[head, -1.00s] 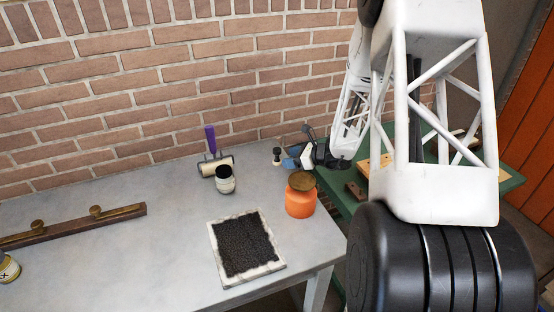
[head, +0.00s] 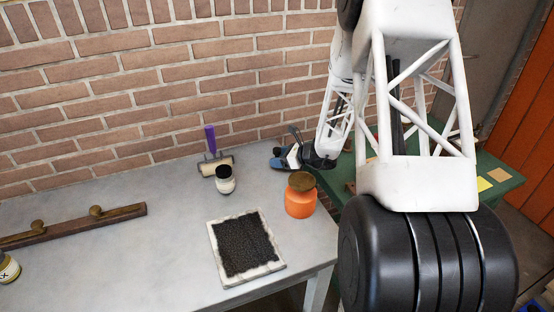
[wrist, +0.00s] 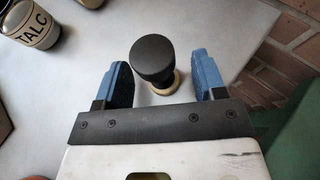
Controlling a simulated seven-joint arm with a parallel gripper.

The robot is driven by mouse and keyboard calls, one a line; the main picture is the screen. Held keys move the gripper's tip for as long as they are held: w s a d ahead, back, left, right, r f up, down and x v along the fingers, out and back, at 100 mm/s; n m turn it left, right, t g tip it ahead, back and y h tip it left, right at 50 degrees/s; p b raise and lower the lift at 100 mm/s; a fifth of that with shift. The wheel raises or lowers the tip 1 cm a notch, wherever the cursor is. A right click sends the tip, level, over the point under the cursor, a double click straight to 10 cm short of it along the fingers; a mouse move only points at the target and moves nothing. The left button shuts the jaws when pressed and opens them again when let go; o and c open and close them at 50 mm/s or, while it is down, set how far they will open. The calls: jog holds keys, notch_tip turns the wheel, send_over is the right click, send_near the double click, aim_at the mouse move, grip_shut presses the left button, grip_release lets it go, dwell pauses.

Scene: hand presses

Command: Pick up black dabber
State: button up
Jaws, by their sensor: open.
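The black dabber (wrist: 153,61) stands upright on the grey table, with a round black knob on top and a pale, tan-edged base. In the wrist view it is between the two blue fingers of my gripper (wrist: 165,80), with a gap on each side. My gripper is open and holds nothing. In the head view my gripper (head: 279,159) is low over the back right part of the table, and the dabber is hidden behind it.
An orange jar (head: 300,203) with a brown lid stands just in front of my gripper. A talc jar (wrist: 32,24) and a purple-handled roller (head: 211,141) are to the left. A black inked slab (head: 245,245) lies in front. The brick wall (head: 150,100) is close behind.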

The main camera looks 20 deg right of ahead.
aim_at(277, 149)
jog(key=shift+w+a+f, duration=0.2)
jog(key=shift+w+a, duration=0.1)
jog(key=shift+w, duration=0.05)
dwell(0.3)
jog(key=c, duration=1)
jog(key=shift+r, duration=0.15)
jog(key=shift+c, duration=0.2)
jog(key=shift+r, duration=4.9)
